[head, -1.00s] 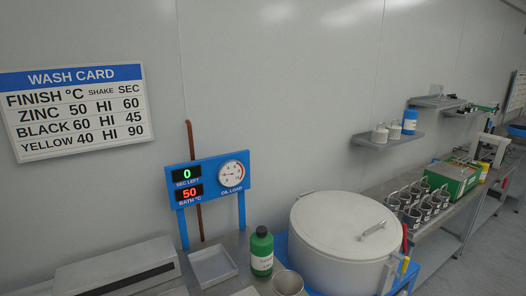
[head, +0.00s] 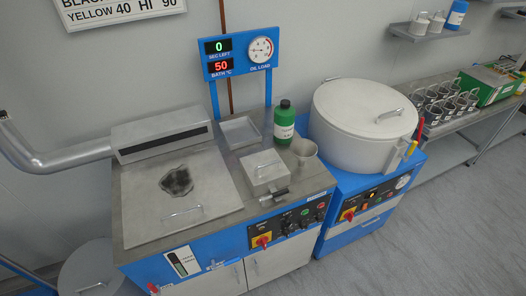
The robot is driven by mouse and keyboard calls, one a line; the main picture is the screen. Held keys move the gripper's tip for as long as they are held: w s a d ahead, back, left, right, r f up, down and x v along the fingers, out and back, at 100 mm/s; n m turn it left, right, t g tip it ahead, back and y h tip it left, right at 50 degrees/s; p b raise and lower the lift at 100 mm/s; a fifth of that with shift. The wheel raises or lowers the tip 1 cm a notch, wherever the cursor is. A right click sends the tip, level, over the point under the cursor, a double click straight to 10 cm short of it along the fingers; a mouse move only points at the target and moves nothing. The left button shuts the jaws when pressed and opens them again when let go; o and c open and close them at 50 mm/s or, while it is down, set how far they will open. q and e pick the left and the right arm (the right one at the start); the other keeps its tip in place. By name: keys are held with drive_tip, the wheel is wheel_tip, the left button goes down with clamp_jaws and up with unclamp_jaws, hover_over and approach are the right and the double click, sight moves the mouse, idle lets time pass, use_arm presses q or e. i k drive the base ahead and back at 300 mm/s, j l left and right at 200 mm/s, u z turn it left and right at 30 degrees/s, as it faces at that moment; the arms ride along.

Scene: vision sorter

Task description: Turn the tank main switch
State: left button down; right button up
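A similar red and yellow switch (head: 348,215) is on the neighbouring blue drum unit. The switch labels are too small to read. Neither of my grippers is in view.
A display post (head: 241,54) reads 0 seconds left and bath 50. A green bottle (head: 284,122), a metal cup (head: 304,150) and a small lidded box (head: 265,172) stand on the tank's top. A round drum (head: 360,125) is at right. Floor at front right is clear.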

sight(263, 241)
drive_tip(key=j+z, duration=0.35)
drive_tip(key=j, duration=0.2)
drive_tip(key=j+z, duration=0.35)
drive_tip(key=j, duration=0.25)
